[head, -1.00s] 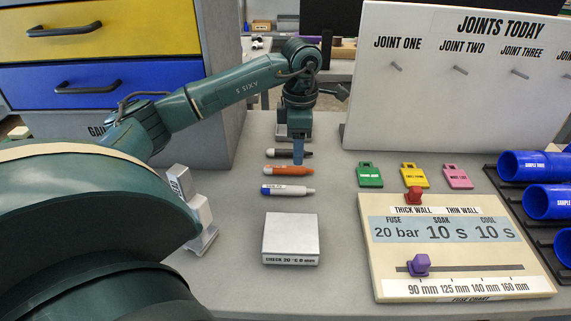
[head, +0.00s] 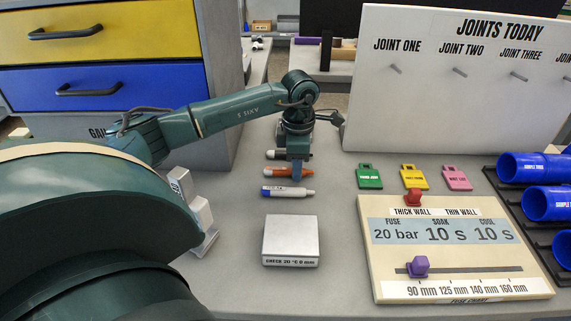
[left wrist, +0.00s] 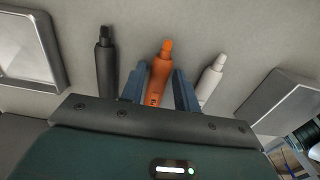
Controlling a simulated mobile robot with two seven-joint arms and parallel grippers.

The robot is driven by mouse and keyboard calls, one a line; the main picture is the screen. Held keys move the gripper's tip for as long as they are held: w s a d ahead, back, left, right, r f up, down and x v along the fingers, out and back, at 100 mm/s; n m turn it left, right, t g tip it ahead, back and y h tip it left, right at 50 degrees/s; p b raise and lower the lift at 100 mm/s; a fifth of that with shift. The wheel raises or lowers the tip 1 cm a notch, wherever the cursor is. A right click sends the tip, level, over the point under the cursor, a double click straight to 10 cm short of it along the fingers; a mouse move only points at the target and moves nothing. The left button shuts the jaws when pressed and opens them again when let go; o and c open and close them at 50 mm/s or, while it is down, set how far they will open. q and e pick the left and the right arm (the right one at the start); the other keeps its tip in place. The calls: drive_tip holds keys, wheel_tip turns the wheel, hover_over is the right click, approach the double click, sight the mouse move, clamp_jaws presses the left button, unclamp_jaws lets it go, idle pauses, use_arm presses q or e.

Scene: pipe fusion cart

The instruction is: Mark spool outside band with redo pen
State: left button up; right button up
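An orange pen (head: 278,173) lies in a row with a dark pen (head: 272,154) and a white pen with a blue end (head: 290,191). My left gripper (head: 297,174) points down over the orange pen. In the left wrist view its two blue fingers (left wrist: 160,70) stand open on either side of the orange pen (left wrist: 161,66), close to its body. The dark pen (left wrist: 105,62) and the white pen (left wrist: 212,80) lie outside the fingers. I cannot read which pen is the redo pen. No spool can be made out for certain. My right gripper is not in view.
A silver check block (head: 291,238) stands in front of the pens. Green (head: 369,177), yellow (head: 415,177) and pink (head: 457,178) tags lie right of them. A fuse chart board (head: 450,270), blue sample pipes (head: 522,168) and a white joints board (head: 440,110) stand further right.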

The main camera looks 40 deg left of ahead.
use_arm(q)
drive_tip(key=c, duration=0.6)
drive_tip(key=shift+r, duration=0.1)
